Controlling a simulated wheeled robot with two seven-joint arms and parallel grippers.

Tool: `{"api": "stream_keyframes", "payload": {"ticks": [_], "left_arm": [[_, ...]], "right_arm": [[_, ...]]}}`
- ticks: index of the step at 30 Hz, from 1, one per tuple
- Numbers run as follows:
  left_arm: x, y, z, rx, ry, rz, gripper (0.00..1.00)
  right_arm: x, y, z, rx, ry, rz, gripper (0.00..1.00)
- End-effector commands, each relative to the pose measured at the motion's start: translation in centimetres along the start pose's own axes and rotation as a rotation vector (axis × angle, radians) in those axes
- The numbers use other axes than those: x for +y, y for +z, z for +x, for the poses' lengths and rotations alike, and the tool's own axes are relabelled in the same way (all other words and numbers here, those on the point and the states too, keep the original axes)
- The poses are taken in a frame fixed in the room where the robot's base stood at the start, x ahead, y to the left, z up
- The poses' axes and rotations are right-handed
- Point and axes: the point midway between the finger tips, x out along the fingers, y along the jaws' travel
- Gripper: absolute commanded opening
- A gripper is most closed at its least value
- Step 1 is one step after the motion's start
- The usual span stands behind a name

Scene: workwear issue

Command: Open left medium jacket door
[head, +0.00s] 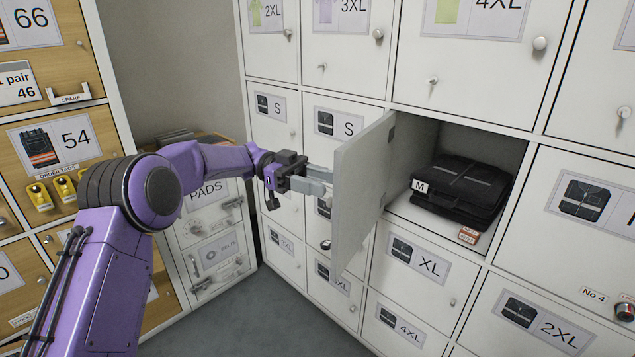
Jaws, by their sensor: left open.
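The medium jacket door (362,190) stands swung wide open, hinged on the left side of its compartment, with its inner face toward me. The open compartment holds a folded black jacket (462,190) with an "M" tag (421,187). My left gripper (324,182) is open and empty on the outer side of the door, close to its free edge. I cannot tell whether the fingers touch the door. A round knob (326,244) shows at the door's lower free edge. My right gripper is out of view.
Shut white locker doors surround the opening, including an XL door (420,265) below and an S door (333,125) to the left. A wooden cabinet (55,150) and a "PADS" cabinet (215,235) stand at left. Grey floor (255,320) is clear.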

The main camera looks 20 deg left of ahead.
Motion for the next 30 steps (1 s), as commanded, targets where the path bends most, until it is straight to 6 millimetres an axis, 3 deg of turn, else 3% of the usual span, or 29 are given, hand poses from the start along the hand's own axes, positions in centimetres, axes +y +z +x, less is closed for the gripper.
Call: {"api": "stream_keyframes", "payload": {"ticks": [4,15,21,28,30], "left_arm": [[2.6,-3.5,1.4,0.000,0.000,0.006,0.49],[9.5,-6.9,5.2,-0.001,0.000,0.002,0.49],[10.4,-7.4,5.7,-0.002,-0.001,0.000,0.49],[10.4,-7.3,5.7,0.001,-0.001,0.000,0.49],[9.8,-6.5,5.7,0.031,-0.017,-0.003,0.49]], "right_arm": [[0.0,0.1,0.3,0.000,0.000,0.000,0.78],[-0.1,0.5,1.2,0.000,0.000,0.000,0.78],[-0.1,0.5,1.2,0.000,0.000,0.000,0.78],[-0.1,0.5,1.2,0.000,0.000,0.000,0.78],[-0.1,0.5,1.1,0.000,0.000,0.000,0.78]]}}
